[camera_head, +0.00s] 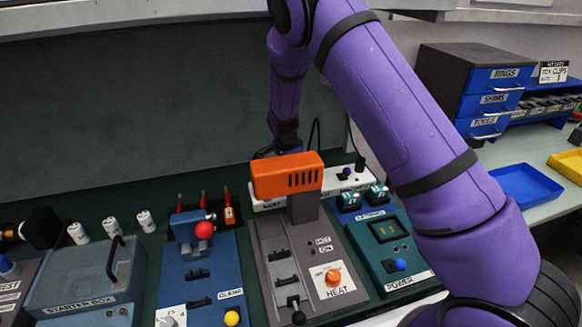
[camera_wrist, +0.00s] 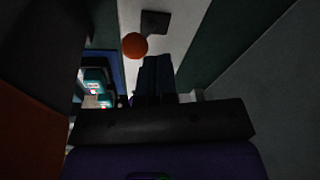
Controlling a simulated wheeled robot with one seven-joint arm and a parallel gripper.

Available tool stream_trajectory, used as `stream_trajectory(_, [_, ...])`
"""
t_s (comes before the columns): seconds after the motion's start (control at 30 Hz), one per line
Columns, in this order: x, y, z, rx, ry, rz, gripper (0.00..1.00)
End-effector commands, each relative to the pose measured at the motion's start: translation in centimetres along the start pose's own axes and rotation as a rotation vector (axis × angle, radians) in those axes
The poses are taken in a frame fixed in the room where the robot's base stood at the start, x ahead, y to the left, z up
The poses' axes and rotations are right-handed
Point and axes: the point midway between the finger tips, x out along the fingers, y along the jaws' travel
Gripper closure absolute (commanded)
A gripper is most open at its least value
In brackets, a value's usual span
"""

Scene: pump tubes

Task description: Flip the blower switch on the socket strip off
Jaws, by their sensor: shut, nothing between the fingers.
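The white socket strip (camera_head: 335,183) runs along the back of the bench, partly hidden by the orange blower head (camera_head: 287,175). In the wrist view the pale strip (camera_wrist: 188,30) carries an orange ball knob (camera_wrist: 134,45) and a dark square (camera_wrist: 155,22); the knob's lettering cannot be read. My gripper (camera_wrist: 157,60) is shut and empty, its dark fingers over the strip just beside the orange knob. I cannot tell whether they touch it. In the head view the fingertips and orange knob are hidden behind the blower. A purple knob (camera_head: 346,172) shows farther right on the strip.
A black plug (camera_head: 360,162) with a cord stands at the strip's right end. The heat panel (camera_head: 300,262), blue clamp station (camera_head: 215,275) and green power box (camera_head: 390,250) crowd the front. A grey wall (camera_head: 120,105) stands close behind.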

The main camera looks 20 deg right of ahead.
Motion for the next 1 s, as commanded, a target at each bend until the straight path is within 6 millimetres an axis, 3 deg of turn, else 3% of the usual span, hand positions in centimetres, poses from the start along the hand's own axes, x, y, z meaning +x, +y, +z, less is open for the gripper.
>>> stream_trajectory(0.37, [-0.6,0.0,0.0,0.0,0.0,-0.001,1.0])
stream_trajectory(0.8, [-8.1,0.0,0.0,0.0,0.0,-0.002,1.0])
stream_trajectory(1.0, [-10.2,0.0,0.0,0.0,0.0,-0.001,1.0])
